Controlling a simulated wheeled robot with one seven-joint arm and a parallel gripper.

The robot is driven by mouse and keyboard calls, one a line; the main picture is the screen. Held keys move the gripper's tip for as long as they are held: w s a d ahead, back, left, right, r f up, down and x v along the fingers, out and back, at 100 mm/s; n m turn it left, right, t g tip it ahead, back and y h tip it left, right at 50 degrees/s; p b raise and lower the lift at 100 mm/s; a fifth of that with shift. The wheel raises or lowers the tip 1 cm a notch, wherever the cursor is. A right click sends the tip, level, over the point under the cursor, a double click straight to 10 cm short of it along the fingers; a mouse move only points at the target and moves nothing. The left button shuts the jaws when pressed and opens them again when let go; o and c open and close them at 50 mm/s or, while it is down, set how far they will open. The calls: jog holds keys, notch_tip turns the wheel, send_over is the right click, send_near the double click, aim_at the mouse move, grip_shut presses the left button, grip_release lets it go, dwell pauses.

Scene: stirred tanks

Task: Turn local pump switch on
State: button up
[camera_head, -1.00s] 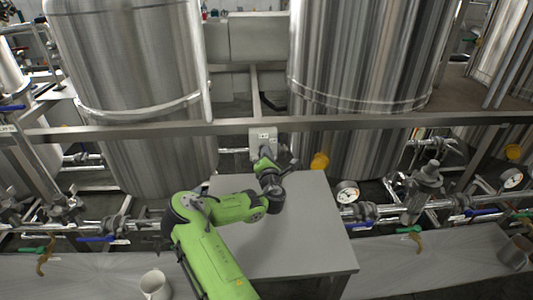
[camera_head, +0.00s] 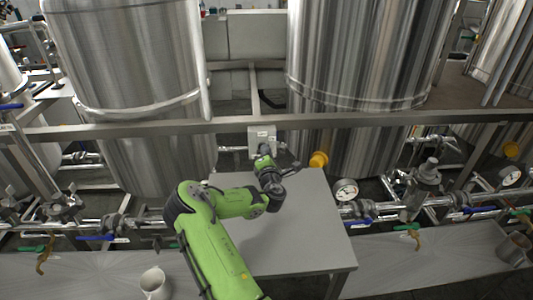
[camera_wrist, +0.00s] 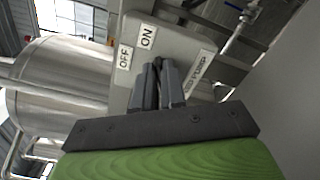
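The local pump switch box (camera_head: 261,133) is a light grey box on the frame between the two big tanks. In the wrist view, the switch box (camera_wrist: 185,52) fills the upper middle and looks tilted, with ON and OFF labels and a partly covered lower label. My gripper (camera_wrist: 158,72) is right in front of its face, with its dark fingers close together and a narrow dark gap between them. The switch knob is hidden behind or between the fingers, so I cannot tell whether they touch it. In the head view, my gripper (camera_head: 263,160) is just below the box.
A grey table (camera_head: 310,225) stands under my arm. A metal rail (camera_head: 380,120) runs across in front of the tanks. Pipes with a pressure gauge (camera_head: 345,190) and valves lie to the right. A mug (camera_head: 155,284) stands at the front left.

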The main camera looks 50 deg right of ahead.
jog(key=o, duration=0.4)
jog(key=b+v, duration=0.8)
jog(key=v, duration=0.7)
jog(key=shift+s+a+f, duration=0.1)
jog(key=shift+s+a, duration=0.05)
jog(key=shift+s, duration=0.05)
jog(key=shift+s+a, duration=0.15)
